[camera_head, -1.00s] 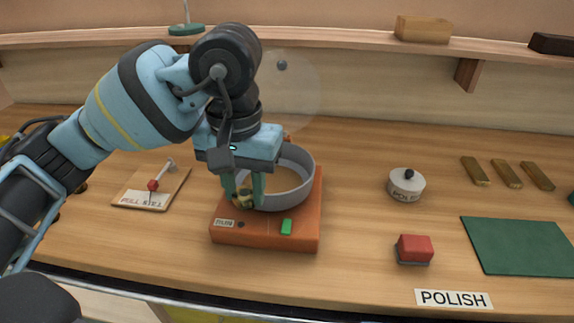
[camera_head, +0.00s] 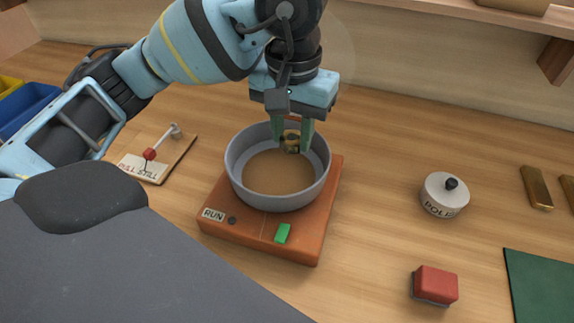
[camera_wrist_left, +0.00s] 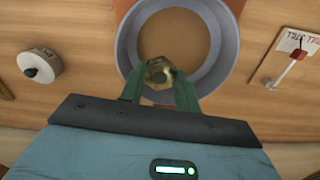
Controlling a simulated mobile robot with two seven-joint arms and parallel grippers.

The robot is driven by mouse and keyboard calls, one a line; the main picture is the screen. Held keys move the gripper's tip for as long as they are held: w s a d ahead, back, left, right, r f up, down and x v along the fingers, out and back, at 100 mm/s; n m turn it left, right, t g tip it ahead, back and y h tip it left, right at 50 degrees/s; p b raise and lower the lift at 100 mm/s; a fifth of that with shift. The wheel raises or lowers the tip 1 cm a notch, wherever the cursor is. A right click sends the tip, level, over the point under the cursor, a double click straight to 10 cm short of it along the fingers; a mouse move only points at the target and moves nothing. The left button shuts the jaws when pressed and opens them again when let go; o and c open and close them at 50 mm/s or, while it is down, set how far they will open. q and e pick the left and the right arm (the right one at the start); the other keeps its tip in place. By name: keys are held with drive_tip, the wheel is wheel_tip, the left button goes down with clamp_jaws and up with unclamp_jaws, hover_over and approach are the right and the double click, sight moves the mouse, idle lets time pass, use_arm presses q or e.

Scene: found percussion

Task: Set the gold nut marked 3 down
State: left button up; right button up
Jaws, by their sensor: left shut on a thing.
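The gold nut (camera_head: 291,142) is held between the green fingers of my left gripper (camera_head: 292,140); its mark cannot be read. In the left wrist view the nut (camera_wrist_left: 158,72) shows between the two fingertips. The nut is over the far part of a round grey bowl (camera_head: 236,172) with a brown inside floor. Whether the nut touches the bowl cannot be told. The bowl sits on an orange base (camera_head: 318,225) with a RUN label and a green switch (camera_head: 283,233). My right gripper is not in view.
A lever board (camera_head: 180,158) with a red knob lies left of the base. A white POLISH tin (camera_head: 445,195), a red block (camera_head: 435,285), gold bars (camera_head: 536,188) and a green mat (camera_head: 540,290) lie to the right. Blue and yellow bins (camera_head: 28,108) stand far left.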

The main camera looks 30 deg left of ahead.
sight(292, 178)
use_arm(q)
drive_tip(key=shift+w+f, duration=0.1)
drive_tip(key=shift+f, duration=3.9)
drive_tip(key=shift+f, duration=0.2)
drive_tip(key=o, duration=1)
drive_tip(key=shift+o, duration=0.2)
wheel_tip(292, 178, up, 12)
drive_tip(key=shift+r+p, duration=0.25)
drive_tip(key=shift+p, duration=0.1)
